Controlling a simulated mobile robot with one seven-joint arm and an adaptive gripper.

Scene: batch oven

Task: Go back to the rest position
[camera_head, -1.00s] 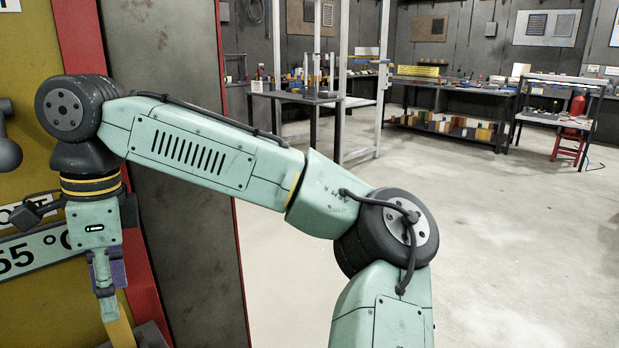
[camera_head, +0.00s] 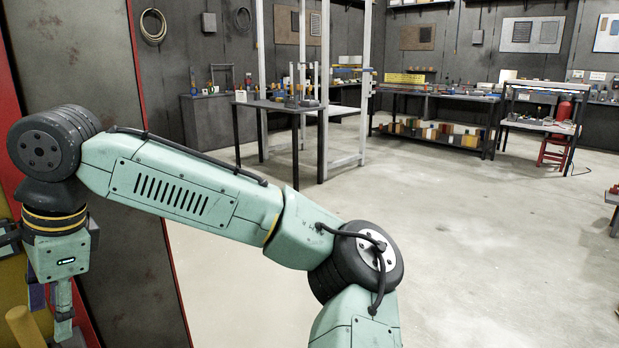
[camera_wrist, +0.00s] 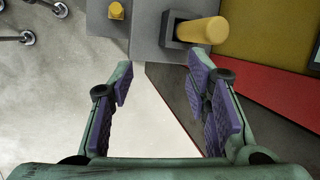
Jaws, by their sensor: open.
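My gripper (camera_wrist: 165,100) is open and empty in the wrist view, its purple pads apart with pale floor showing between them. In the head view my gripper (camera_head: 62,312) hangs down at the lower left beside the oven, partly cut by the picture edge. A yellow handle (camera_wrist: 203,30) on a grey mount lies just beyond the right finger in the wrist view. It also shows at the lower left of the head view (camera_head: 24,326), close to the gripper. The oven's red edge (camera_wrist: 270,105) runs along the right of the wrist view.
A tall dark panel (camera_head: 105,130) stands behind my arm. A dark table (camera_head: 285,106) by a white frame (camera_head: 350,90) stands farther back. A workbench (camera_head: 440,105) and a red stool (camera_head: 555,148) are at the far right. Open concrete floor (camera_head: 470,260) lies to the right.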

